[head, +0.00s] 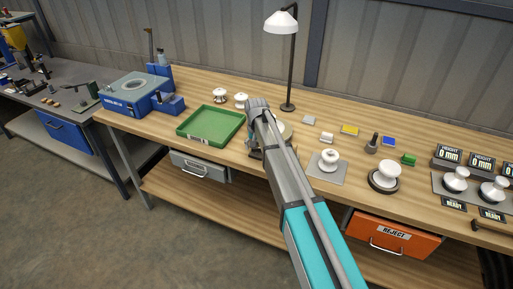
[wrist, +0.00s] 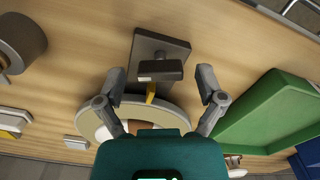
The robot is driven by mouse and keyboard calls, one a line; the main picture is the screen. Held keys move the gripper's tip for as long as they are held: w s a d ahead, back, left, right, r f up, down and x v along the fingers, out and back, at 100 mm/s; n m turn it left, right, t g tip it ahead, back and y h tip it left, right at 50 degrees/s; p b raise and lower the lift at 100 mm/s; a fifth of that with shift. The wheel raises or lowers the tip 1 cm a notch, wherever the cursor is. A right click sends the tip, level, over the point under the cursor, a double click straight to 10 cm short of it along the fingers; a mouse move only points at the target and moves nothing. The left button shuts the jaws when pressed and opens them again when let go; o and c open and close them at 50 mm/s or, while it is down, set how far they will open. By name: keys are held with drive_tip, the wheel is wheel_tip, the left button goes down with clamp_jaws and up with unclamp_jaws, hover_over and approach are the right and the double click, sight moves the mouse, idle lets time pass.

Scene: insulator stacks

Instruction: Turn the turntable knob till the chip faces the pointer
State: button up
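The turntable (wrist: 176,117) is a pale round disc in the wrist view, partly hidden by my gripper's body. In the head view only a bit of a pale disc (head: 286,130) shows behind my arm. A dark block (wrist: 160,71) stands by its rim over a dark square plate (wrist: 162,43); I cannot tell whether it is the knob. A yellow piece (wrist: 151,92), perhaps the pointer, lies between block and disc. A white and brown item (wrist: 107,130) on the disc is mostly hidden; no chip is clear. My gripper (wrist: 162,80) is open, fingers either side of the block, apparently apart from it.
A green tray (head: 211,125) lies left of my gripper, close to it in the wrist view. A lamp (head: 291,60) stands behind. A white insulator on a plate (head: 328,160) and one on a dark round base (head: 386,176) stand to the right.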

drive_tip(key=shift+m, duration=0.4)
drive_tip(key=m, duration=0.3)
wheel_tip(320, 180, up, 14)
drive_tip(key=p, duration=1.4)
drive_tip(key=s+d+f+n+b, duration=0.1)
drive_tip(key=s+d+f+b, duration=0.5)
drive_tip(key=s+d, duration=0.4)
drive_tip(key=s+d+f+n+b, duration=0.2)
drive_tip(key=s+d+f+b, duration=0.4)
drive_tip(key=s+d, duration=0.5)
drive_tip(key=shift+s, duration=1)
drive_tip(key=shift+d, duration=0.1)
drive_tip(key=s+d, duration=0.1)
drive_tip(key=s, duration=0.2)
drive_tip(key=shift+s+d+n, duration=0.1)
drive_tip(key=shift+d+n, duration=0.3)
